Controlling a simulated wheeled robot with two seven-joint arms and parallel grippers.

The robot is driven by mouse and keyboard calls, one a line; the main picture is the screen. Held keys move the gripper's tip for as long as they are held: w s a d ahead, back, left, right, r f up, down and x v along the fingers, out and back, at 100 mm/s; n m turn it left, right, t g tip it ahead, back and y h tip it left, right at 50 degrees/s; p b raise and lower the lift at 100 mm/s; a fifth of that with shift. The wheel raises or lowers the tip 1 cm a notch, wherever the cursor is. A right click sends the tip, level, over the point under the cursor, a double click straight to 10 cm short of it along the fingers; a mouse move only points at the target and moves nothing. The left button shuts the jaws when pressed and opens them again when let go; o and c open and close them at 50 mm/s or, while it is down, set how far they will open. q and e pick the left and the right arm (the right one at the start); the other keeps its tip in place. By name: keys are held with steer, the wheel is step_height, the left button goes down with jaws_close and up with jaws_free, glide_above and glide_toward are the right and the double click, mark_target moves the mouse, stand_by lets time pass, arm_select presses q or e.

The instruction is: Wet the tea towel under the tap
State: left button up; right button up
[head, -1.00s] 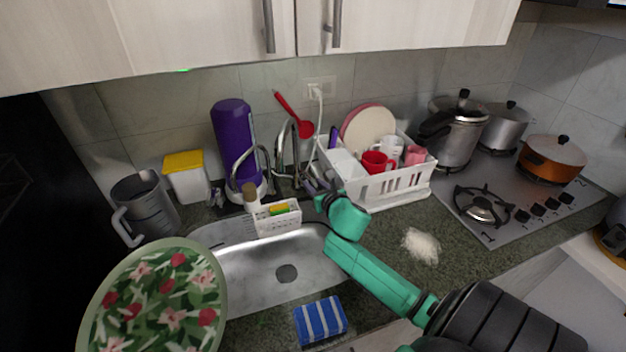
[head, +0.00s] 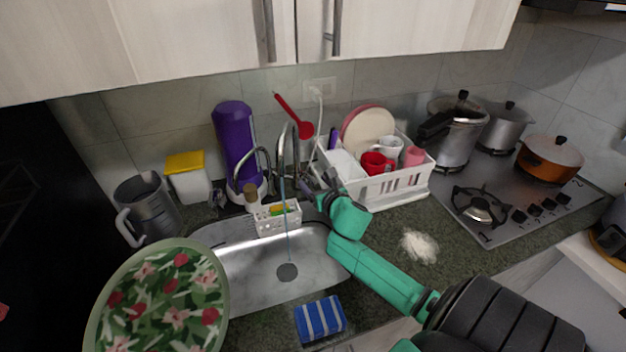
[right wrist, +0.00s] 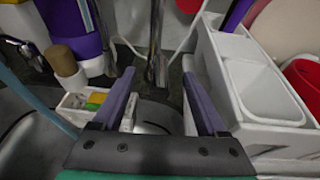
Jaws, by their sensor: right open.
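The tea towel (head: 320,318), blue with white stripes and folded, lies on the counter at the front edge of the sink. The tap (head: 283,150) stands behind the sink, and a thin stream of water (head: 287,225) falls from it into the steel sink (head: 255,275). My right gripper (head: 318,182) is at the tap's base, between the sink caddy and the dish rack. In the right wrist view my right gripper (right wrist: 160,95) is open, with the tap's metal post (right wrist: 157,50) beyond its fingers. Whether it touches the tap is unclear. My left gripper does not show.
A white dish rack (head: 395,185) stands right of my gripper. A white caddy (head: 278,218) sits at the sink's back edge. A large floral plate (head: 160,300) covers the front left. White powder (head: 420,246) lies on the right counter.

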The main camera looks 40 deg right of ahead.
steer(key=p+v, duration=0.2)
steer(key=v, duration=0.3)
steer(key=shift+s+a+r+p, duration=0.1)
steer(key=shift+s+r+p, duration=0.15)
steer(key=shift+p, duration=0.1)
steer(key=shift+s+a, duration=0.1)
steer(key=shift+s, duration=0.25)
steer(key=shift+f, duration=0.1)
